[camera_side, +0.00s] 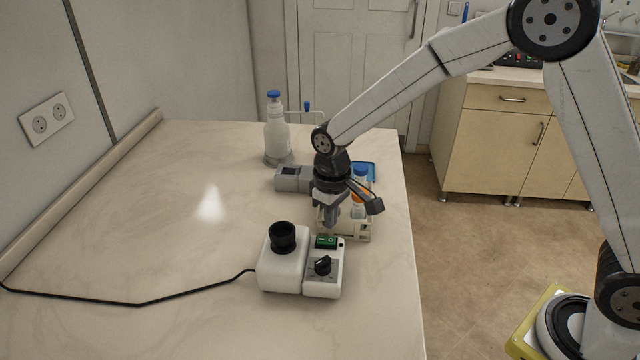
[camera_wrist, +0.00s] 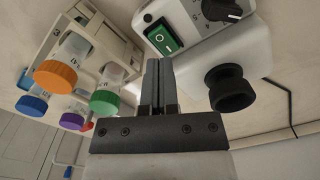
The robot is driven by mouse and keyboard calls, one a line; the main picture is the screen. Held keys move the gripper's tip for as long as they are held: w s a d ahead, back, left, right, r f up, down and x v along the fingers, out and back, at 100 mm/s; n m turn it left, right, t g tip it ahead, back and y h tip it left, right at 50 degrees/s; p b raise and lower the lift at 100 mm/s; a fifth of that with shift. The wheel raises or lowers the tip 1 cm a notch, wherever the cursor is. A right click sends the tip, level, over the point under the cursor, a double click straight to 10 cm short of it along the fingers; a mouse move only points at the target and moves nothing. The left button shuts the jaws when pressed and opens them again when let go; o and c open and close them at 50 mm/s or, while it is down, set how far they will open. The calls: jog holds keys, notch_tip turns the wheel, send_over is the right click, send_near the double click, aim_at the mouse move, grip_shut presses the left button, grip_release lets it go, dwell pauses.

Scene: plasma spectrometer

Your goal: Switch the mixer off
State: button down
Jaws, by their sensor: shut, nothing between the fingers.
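The mixer (camera_side: 284,271) is a white box with a black rubber cup on top, standing near the front of the bench. Its control side carries a green rocker switch (camera_side: 326,241) and a black dial (camera_side: 322,265). The switch (camera_wrist: 162,37) and the cup (camera_wrist: 230,88) also show in the wrist view. I cannot tell which way the rocker is pressed. My gripper (camera_side: 330,218) points down above and just behind the switch, apart from it. In the wrist view my gripper (camera_wrist: 160,64) has its fingers together with nothing between them, close beside the mixer's switch end.
A rack (camera_side: 358,232) of tubes with coloured caps stands right behind the mixer, close to my gripper. A blue-capped bottle (camera_side: 277,135) stands at the back. A black cable (camera_side: 140,304) runs left from the mixer. The bench's left side is clear.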

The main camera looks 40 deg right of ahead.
jog(key=shift+r, duration=1.4)
jog(key=shift+s+d, duration=0.1)
jog(key=shift+d, duration=0.1)
jog(key=s+d+m+t, duration=0.1)
jog(key=s+d, duration=0.4)
jog(key=s, duration=0.2)
jog(key=s+d+m+t, duration=0.1)
jog(key=s+d+m, duration=0.1)
jog(key=s+d, duration=0.3)
jog(key=s, duration=0.3)
jog(key=shift+s+f+t, duration=0.25)
jog(key=shift+t, duration=0.05)
